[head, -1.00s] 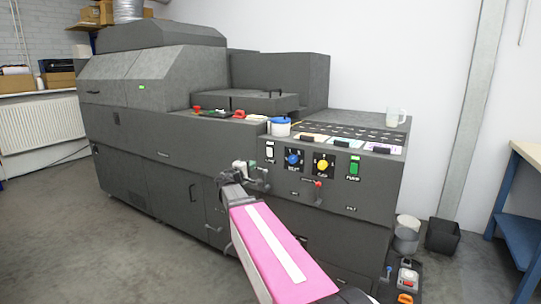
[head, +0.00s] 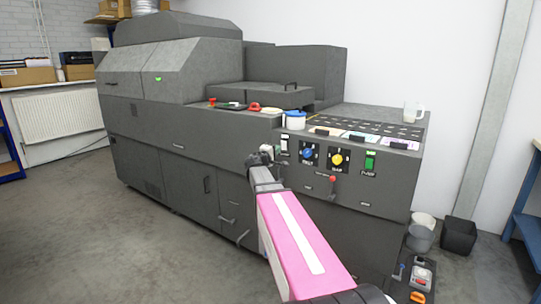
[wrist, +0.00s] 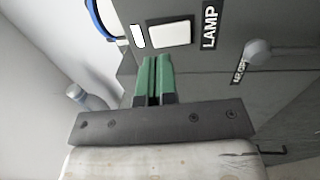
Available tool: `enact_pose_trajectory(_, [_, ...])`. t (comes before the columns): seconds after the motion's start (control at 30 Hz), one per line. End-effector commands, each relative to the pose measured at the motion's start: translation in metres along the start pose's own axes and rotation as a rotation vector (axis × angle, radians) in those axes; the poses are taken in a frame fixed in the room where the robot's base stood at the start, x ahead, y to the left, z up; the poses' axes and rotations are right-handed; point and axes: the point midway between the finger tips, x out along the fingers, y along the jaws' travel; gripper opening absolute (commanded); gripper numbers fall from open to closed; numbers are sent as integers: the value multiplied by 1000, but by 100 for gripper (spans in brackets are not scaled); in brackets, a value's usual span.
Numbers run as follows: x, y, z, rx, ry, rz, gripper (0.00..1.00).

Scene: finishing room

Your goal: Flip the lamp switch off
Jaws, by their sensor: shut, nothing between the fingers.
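The lamp switch (head: 284,144) is a white rocker at the left end of the control panel on the dark grey machine. In the wrist view its white rocker (wrist: 170,34) sits beside the LAMP label (wrist: 210,26), with a small lit white indicator (wrist: 138,36) on its other side. My gripper (wrist: 154,62) is shut and empty, its green fingers side by side. The fingertips appear just short of the rocker in the wrist view; whether they touch it I cannot tell. In the head view my gripper (head: 267,152) is just left of the switch.
Right of the switch are a blue knob (head: 307,153), a yellow knob (head: 337,159) and a green switch (head: 370,160). A red-tipped lever (head: 333,180) and a grey round knob (wrist: 257,52) stick out below.

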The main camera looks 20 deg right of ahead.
Motion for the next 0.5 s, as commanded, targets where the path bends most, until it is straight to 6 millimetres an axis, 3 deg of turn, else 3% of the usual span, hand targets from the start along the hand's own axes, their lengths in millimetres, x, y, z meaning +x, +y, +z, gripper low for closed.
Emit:
enact_pose_trajectory(0.03, [12, 0, -1, 0, -2, 0, 0])
enact_pose_trajectory(0.2, [35, 0, -1, 0, -1, 0, 0])
enact_pose_trajectory(0.5, [49, 0, 0, 0, -1, 0, 0])
